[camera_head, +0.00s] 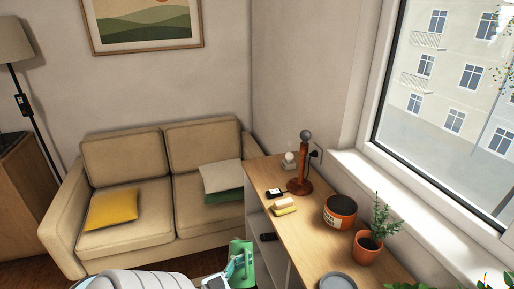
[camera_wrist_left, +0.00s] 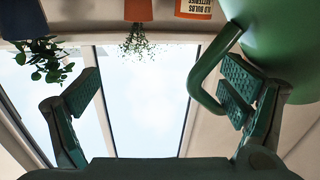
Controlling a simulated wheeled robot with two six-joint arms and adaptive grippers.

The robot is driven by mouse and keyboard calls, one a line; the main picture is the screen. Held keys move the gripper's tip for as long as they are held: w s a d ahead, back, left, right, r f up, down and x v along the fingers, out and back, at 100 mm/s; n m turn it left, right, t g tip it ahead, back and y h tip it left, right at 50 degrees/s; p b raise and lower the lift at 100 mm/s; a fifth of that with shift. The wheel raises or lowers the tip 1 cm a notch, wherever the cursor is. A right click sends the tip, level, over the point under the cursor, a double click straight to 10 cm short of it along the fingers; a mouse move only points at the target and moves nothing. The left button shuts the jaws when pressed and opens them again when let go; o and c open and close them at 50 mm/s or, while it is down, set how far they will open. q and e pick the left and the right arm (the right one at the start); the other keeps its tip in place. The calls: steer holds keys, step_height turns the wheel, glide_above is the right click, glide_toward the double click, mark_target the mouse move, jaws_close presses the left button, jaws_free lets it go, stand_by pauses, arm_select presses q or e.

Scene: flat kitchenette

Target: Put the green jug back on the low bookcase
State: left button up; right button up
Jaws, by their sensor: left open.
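The green jug (camera_head: 243,250) shows at the bottom of the head view, overlapping the left side of the low bookcase (camera_head: 318,249). What is under the jug is out of view. In the left wrist view the jug (camera_wrist_left: 275,45) fills the upper right, its handle looping left. My left gripper (camera_head: 218,282) is at the jug's left in the head view. In the left wrist view this gripper (camera_wrist_left: 165,90) has its fingers wide apart; the right finger overlaps the handle opening, the left finger is clear. I cannot tell whether it touches. My right gripper is not in view.
On the bookcase top stand a red-brown post (camera_head: 304,165), a small dark bottle (camera_head: 275,193), a yellow sponge-like block (camera_head: 284,211), a labelled orange tin (camera_head: 340,212), a potted plant (camera_head: 367,247) and a grey round dish (camera_head: 337,282). Bare wood lies left of the tin.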

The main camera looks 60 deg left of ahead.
arm_select(q)
jaws_close()
steer(key=shift+r, duration=0.1)
stand_by(0.7)
